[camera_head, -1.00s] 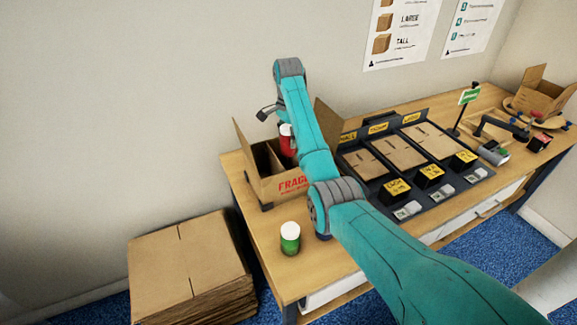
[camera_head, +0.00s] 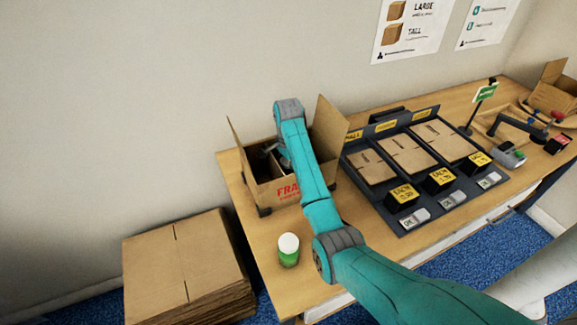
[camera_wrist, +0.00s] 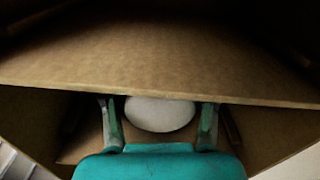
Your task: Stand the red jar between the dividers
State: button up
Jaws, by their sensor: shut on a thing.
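The open cardboard box (camera_head: 266,197) with red lettering stands at the left end of the table, flaps raised. My gripper (camera_head: 270,152) is down inside it, mostly hidden by my arm and the box walls. In the wrist view my gripper (camera_wrist: 160,108) has a finger on each side of a round white lid (camera_wrist: 160,115), the top of the red jar. The jar's red body is hidden in both current views. A cardboard sheet (camera_wrist: 150,62) crosses close beyond the lid; I cannot tell whether it is a divider or a wall. Whether the jar touches the bottom is hidden.
A green jar with a white lid (camera_head: 288,252) stands on the table (camera_head: 262,268) in front of the box. A dark rack (camera_head: 385,205) with flat cartons stands right of the box. Stacked flat cardboard (camera_head: 185,262) lies at the left, below the table.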

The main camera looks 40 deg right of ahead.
jog(key=shift+f, duration=0.35)
jog(key=shift+f, duration=0.1)
jog(key=o, duration=1.3)
